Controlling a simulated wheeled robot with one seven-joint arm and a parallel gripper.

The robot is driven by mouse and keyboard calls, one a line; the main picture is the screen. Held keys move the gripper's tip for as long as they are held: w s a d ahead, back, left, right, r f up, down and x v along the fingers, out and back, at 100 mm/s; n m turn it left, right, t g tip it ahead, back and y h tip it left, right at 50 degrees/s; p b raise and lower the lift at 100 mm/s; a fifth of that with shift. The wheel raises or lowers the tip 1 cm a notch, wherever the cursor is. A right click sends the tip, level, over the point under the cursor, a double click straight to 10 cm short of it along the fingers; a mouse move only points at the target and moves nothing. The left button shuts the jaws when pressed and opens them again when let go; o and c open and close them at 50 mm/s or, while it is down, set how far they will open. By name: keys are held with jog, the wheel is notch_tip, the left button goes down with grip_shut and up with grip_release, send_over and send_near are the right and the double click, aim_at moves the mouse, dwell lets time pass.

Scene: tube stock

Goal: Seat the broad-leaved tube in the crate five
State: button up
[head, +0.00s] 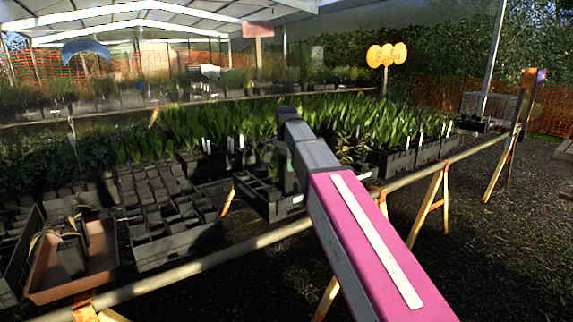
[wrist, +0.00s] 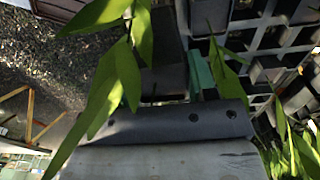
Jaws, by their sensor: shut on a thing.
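My gripper (wrist: 172,75) is shut on a dark square tube (wrist: 160,48) with broad green leaves (wrist: 105,85), which hang across the wrist view. In the head view my gripper (head: 278,165) is mostly hidden behind my arm, over a black crate (head: 268,208) at the front edge of the staging. In the wrist view the black crate grid (wrist: 262,22) with square compartments lies to the right of the held tube. The tube's base is partly hidden, and I cannot tell whether it touches the crate. No crate number is readable.
Empty-looking black crates (head: 165,250) and a brown tray (head: 98,270) holding a tube stand to the left. Crates of leafy plants (head: 395,160) fill the staging behind and right. A pale rail (head: 215,250) runs along the front. Dark gravel (head: 480,235) lies open at right.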

aim_at(286, 187)
jog(key=shift+f, duration=0.1)
jog(key=shift+f, duration=4.5)
jog(key=shift+f, duration=0.25)
jog(key=o, duration=1.1)
notch_tip(286, 187, up, 11)
jog(key=shift+f, duration=0.1)
